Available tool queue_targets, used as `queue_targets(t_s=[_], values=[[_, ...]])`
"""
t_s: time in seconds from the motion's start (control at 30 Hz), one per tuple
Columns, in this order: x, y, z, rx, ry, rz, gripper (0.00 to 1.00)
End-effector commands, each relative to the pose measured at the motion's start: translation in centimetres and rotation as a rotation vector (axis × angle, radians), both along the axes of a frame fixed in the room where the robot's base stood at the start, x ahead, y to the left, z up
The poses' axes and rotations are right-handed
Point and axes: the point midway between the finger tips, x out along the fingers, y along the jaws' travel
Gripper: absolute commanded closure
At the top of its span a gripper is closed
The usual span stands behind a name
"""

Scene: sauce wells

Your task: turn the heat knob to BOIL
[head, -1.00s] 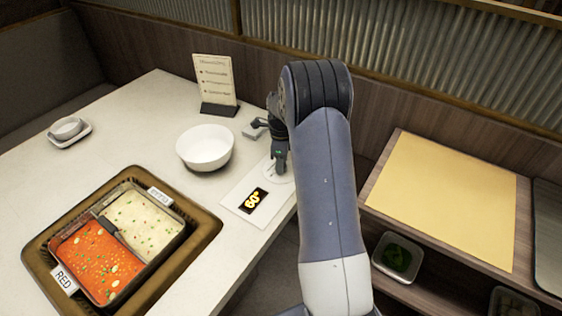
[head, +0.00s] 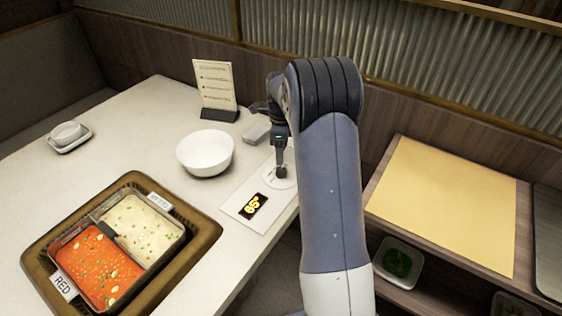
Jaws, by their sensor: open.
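The heat control panel (head: 237,207) is a white strip at the right edge of the table. Its black display (head: 253,206) shows yellow digits that look like 85, small and tilted. The white round dial (head: 271,183) lies on the panel's far end, with a small dark piece upright over it. My gripper (head: 280,160) points down just above the dial and is open. I cannot tell whether its fingertips touch the knob. Marks around the dial, BOIL among them, are too small to read.
A two-part pot (head: 186,235) of red and pale broth sits in a brown frame at left. A white bowl (head: 205,153), a menu stand (head: 216,88) and a small grey box (head: 256,133) stand near the dial. A side shelf (head: 445,205) is at right.

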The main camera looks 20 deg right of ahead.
Motion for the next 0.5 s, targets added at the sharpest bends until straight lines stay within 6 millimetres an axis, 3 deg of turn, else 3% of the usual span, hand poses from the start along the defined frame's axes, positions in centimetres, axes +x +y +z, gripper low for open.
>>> queue_targets(t_s=[0.2, 0.5], values=[[0.1, -0.1, 3.1, -0.001, -0.001, 0.0, 0.45], [0.1, -0.1, 3.8, 0.001, 0.001, 0.0, 0.45]])
